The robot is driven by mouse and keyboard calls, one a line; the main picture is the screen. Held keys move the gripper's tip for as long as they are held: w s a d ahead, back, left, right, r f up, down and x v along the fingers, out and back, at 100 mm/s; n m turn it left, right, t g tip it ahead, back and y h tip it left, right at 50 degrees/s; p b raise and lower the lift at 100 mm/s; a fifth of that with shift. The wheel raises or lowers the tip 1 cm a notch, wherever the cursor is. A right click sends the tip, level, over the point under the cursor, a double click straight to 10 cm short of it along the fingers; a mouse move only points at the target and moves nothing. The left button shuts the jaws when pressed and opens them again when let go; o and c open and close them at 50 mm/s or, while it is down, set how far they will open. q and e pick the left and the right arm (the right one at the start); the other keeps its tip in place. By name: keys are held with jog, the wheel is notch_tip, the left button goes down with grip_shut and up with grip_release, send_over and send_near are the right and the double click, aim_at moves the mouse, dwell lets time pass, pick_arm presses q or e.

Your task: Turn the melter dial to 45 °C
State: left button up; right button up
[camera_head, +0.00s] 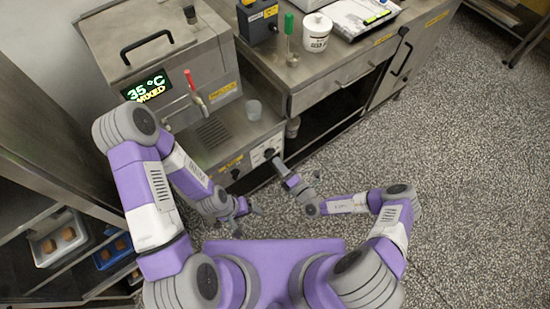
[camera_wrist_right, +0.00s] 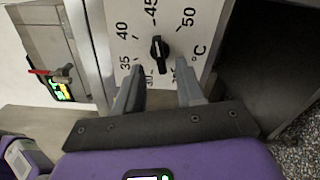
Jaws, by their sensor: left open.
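The melter dial (camera_wrist_right: 159,49) is a black knob on a white scale plate (camera_wrist_right: 127,45) marked from 30 to 50 °C. Its long axis stands nearly upright in the wrist view; I cannot tell surely which mark its pointer meets. My right gripper (camera_wrist_right: 161,82) is open, its fingers apart, with the dial just beyond and between the fingertips, not gripped. In the head view the right gripper (camera_head: 275,160) is at the melter's front panel and partly hides the dial. The melter display (camera_head: 146,89) reads 35 °C MIXED. My left gripper (camera_head: 240,213) is open and empty, low in front of the melter.
A steel counter (camera_head: 330,75) to the right holds a white tub (camera_head: 316,32) and a green-handled tool (camera_head: 290,35). A tray rack stands at left. The speckled floor (camera_head: 450,160) is clear at right.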

jog(key=v, duration=0.3)
jog(key=shift+s+d, duration=0.1)
jog(key=shift+s, duration=0.1)
dwell(0.3)
jog(key=s+a+r+n+g+p, duration=0.1)
jog(key=s+a+n+g+p, duration=0.1)
jog(key=s+n+g, duration=2)
jog(key=w+d+r+n+t+h, duration=0.2)
jog(key=d+n+t+h, duration=0.1)
jog(key=n, duration=0.6)
jog(key=w+d+r+n+t+h, duration=0.2)
jog(key=n+t, duration=0.3)
jog(key=n, duration=0.5)
jog(key=shift+w+d+h, duration=0.7)
jog(key=shift+d, duration=0.2)
